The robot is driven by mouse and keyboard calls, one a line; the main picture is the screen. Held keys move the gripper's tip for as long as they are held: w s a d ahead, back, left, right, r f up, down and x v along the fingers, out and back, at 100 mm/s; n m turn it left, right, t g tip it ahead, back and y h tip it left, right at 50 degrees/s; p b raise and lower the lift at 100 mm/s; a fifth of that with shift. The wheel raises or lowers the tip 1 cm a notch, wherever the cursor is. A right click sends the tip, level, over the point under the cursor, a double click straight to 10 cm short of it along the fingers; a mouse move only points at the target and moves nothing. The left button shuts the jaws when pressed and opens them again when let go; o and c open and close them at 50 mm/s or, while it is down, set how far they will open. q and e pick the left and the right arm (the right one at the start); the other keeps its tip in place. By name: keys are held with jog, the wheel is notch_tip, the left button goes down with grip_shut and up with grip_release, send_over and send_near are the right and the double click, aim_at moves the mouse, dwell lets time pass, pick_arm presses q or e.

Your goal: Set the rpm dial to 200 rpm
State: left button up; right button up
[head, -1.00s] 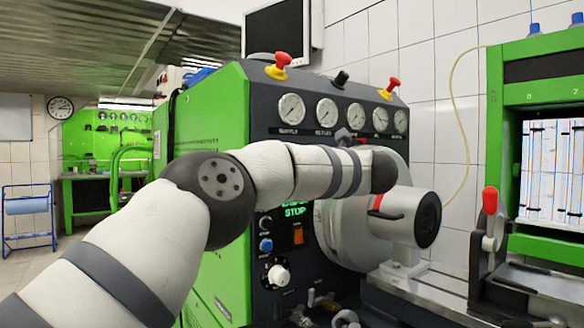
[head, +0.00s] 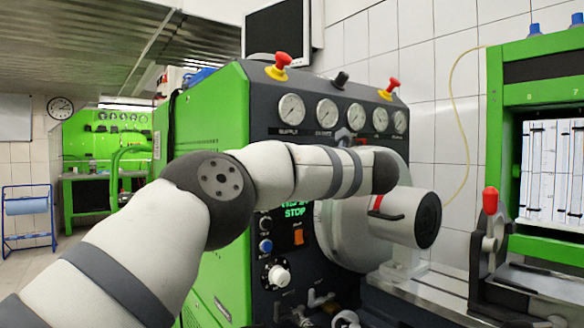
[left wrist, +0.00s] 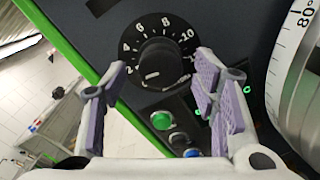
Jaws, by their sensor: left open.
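The dial (left wrist: 160,62) is a round black knob with a white scale from about 2 to 12 on a dark panel. It shows in the left wrist view, with a short white mark on its lower-left part. My left gripper (left wrist: 160,80) is open, with purple-padded fingers spread to the left and right of the dial, apart from each other. Whether a pad touches the knob, I cannot tell. In the head view my left arm covers the dial and the gripper. My right gripper is not in view.
A green and a blue button (left wrist: 162,120) sit below the dial. A white knob (head: 278,275) is lower on the panel, with metal fittings beneath. Gauges (head: 291,108) line the top. A large round housing (head: 345,235) and grey cylinder (head: 407,218) stand to the right.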

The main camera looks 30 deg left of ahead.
pick_arm(q)
jog(key=v, duration=1.2)
jog(key=shift+a, duration=0.15)
